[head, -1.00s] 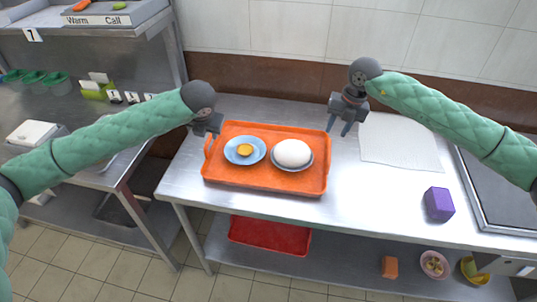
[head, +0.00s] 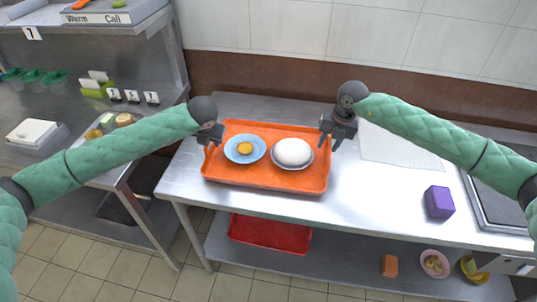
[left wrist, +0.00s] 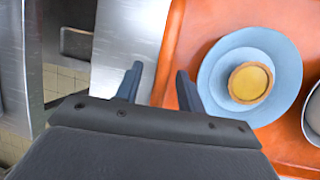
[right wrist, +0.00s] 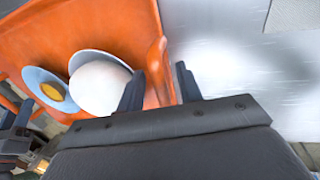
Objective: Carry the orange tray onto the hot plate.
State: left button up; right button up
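The orange tray (head: 263,179) lies flat on the steel table and carries a blue plate (head: 234,150) with a small yellow-filled cup and a bowl with a white dome (head: 293,152). My left gripper (head: 210,143) is at the tray's left end; in the left wrist view its fingers (left wrist: 160,70) are open, one on each side of the rim. My right gripper (head: 329,145) is at the right end; in the right wrist view its open fingers (right wrist: 160,70) straddle the raised end rim (right wrist: 157,62). A dark, steel-framed flat panel (head: 499,188), apparently the hot plate, is at the far right.
A purple block (head: 438,202) stands on the table before the panel. A pale sheet (head: 398,148) lies behind the clear table right of the tray. A red tray (head: 270,236) and small items lie on the lower shelf. A steel counter (head: 60,143) stands left.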

pick_arm(q)
grip_shut()
pick_arm(e)
grip_shut()
pick_arm(q)
jog(key=shift+r, duration=0.15)
pick_arm(e)
jog(key=shift+r, duration=0.2)
